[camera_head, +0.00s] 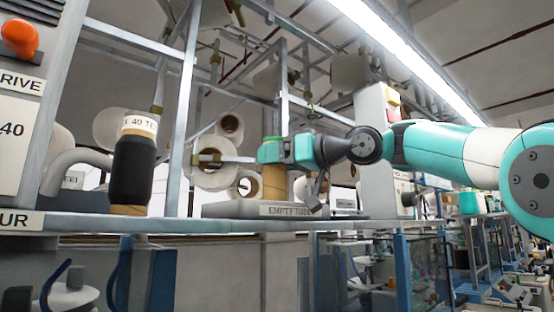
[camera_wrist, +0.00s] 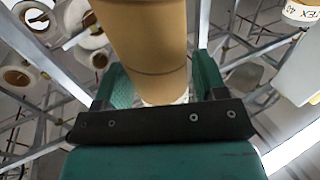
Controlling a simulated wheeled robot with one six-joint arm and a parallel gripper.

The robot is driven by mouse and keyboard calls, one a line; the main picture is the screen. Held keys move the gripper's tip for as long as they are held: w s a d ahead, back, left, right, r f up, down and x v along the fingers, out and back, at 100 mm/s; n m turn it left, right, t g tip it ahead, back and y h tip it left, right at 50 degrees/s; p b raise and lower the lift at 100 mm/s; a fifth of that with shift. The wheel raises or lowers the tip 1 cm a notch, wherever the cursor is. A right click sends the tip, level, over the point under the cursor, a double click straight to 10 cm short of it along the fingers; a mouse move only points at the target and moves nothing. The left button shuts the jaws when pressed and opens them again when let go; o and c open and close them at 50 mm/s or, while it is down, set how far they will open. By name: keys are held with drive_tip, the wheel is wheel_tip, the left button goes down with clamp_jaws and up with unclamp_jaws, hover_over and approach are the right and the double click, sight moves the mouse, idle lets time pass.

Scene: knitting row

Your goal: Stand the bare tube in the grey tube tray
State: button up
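The bare tube (camera_head: 275,184) is tan and stands upright above the grey tube tray (camera_head: 230,210), which carries an "EMPTY TUBES" label. Its lower end meets the tray's rim in the head view; I cannot tell whether it rests inside or hovers. My gripper (camera_head: 272,151) is at the tube's upper part, reaching in from the right. The tray does not show clearly there.
A black yarn cone (camera_head: 132,175) with a white-labelled top stands on the shelf (camera_head: 180,225) at the left. A machine panel with an orange knob (camera_head: 20,38) is at the far left. Metal frame posts (camera_head: 184,110) and white yarn rolls (camera_head: 213,170) are behind the tray.

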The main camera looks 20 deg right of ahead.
drive_tip(key=o, duration=0.4)
drive_tip(key=shift+r, duration=0.15)
drive_tip(key=b+v, duration=0.2)
drive_tip(key=v, duration=1)
